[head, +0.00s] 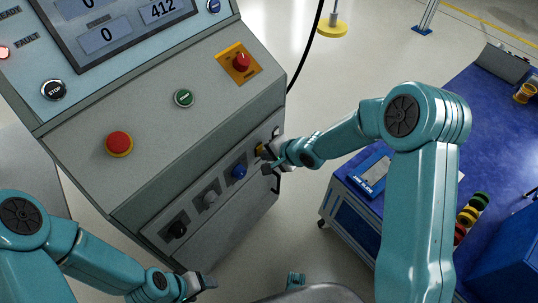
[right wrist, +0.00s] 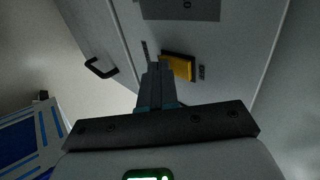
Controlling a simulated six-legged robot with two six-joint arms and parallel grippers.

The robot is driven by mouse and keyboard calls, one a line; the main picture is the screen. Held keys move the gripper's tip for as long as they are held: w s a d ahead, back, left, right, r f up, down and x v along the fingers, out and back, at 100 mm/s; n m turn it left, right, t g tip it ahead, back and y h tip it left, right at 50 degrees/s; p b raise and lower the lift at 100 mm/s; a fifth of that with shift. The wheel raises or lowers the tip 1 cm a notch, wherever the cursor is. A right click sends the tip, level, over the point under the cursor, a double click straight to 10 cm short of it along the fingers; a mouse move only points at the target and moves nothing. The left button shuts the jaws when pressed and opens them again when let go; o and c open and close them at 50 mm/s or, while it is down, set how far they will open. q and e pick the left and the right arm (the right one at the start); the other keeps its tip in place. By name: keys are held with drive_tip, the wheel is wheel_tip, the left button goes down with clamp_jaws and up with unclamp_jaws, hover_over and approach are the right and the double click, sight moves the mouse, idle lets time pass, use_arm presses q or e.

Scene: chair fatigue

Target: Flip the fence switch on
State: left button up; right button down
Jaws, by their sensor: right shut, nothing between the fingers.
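The grey control console (head: 150,95) fills the left of the head view. Its lower front face carries a row of a black (head: 177,229), a grey (head: 210,198), a blue (head: 239,171) and a yellow control (head: 261,150). Labels are too small to read, so I cannot tell which is marked fence. My right gripper (head: 272,156) is shut and empty, close at the yellow control. In the right wrist view its fingertips (right wrist: 160,66) lie just left of the yellow block (right wrist: 178,67); contact is unclear. My left gripper (head: 206,284) hangs low, away from the row.
A black handle (right wrist: 101,68) juts from the console. A blue-topped cart (head: 480,130) stands right.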

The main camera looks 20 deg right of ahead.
drive_tip(key=shift+w+a+f+t+y, duration=0.1)
drive_tip(key=shift+a+f+t+y, duration=0.1)
drive_tip(key=shift+f+t+y, duration=0.3)
drive_tip(key=shift+r, duration=0.2)
